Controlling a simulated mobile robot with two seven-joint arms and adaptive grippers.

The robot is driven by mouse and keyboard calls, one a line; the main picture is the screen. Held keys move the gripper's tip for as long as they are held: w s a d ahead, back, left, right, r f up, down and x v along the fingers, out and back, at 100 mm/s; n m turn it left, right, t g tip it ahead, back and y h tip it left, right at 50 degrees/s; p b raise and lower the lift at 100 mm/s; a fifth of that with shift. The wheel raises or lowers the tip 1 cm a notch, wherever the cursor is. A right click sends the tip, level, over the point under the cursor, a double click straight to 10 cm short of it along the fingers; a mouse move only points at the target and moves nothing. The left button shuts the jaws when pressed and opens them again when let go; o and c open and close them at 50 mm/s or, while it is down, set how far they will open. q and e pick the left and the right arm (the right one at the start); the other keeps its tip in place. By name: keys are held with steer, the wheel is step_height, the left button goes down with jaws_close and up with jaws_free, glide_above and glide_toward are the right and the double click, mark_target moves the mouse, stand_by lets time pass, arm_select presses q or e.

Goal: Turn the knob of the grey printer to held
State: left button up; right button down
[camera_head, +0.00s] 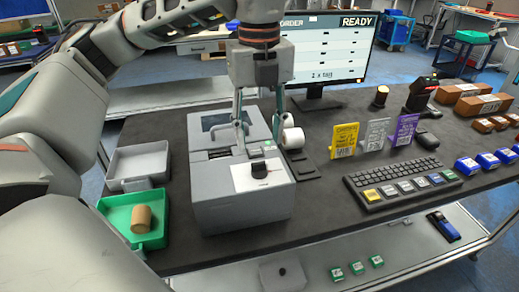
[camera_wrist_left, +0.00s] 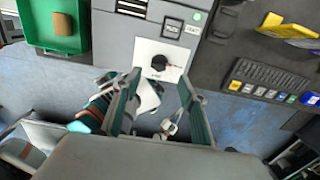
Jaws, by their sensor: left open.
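The grey printer (camera_head: 235,207) stands on the dark tabletop, left of centre in the head view. Its black knob (camera_head: 259,170) sits on a white plate on the printer's front part. In the wrist view the knob (camera_wrist_left: 158,63) shows just beyond and between the fingertips, with the white plate around it. My left gripper (camera_head: 259,147) points down over the printer, fingers spread, with nothing between them. Contact with the knob is not visible. The markings beside the knob are too small to read. My right gripper does not show.
A white roll (camera_head: 292,138) is at the printer's right side. A green bin (camera_head: 118,215) with a brown cylinder and a grey tray (camera_head: 138,162) are left. A keyboard (camera_head: 400,183), upright coloured cards and a monitor (camera_head: 330,50) reading READY are right and behind.

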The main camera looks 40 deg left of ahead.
mark_target(260, 163)
arm_select(q)
steer(key=shift+r, duration=2.75)
